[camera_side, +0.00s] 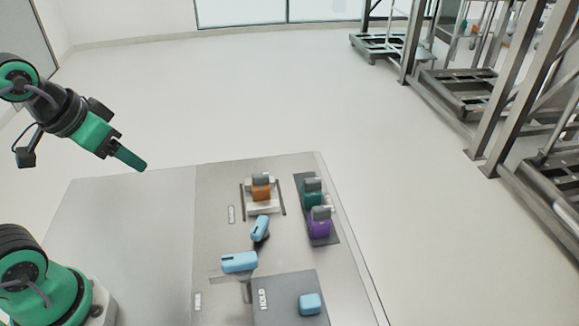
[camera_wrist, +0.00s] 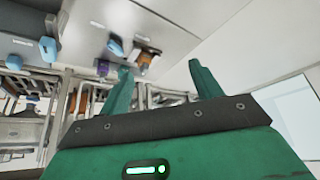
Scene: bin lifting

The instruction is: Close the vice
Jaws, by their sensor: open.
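I cannot tell for sure which fixture is the vice. An orange block with a grey top (camera_side: 261,188) sits in a pale fixture with dark side rails (camera_side: 264,209) on the table. Nearer, a light-blue handle-like piece (camera_side: 259,228) stands tilted on a dark base, and a light-blue bar (camera_side: 239,262) lies crosswise over a grey mount. The wrist view shows light-blue pieces (camera_wrist: 115,45) beyond the fingers. My gripper (camera_side: 130,158) is high above the table's far left, apart from everything. In the wrist view my gripper (camera_wrist: 160,68) has its green fingers spread and empty.
A teal block (camera_side: 312,192) and a purple block (camera_side: 319,225) stand on a dark strip at the right. A light-blue block (camera_side: 310,303) sits on a grey pad marked HOLD (camera_side: 275,290) in front. The table's left half (camera_side: 135,215) is clear.

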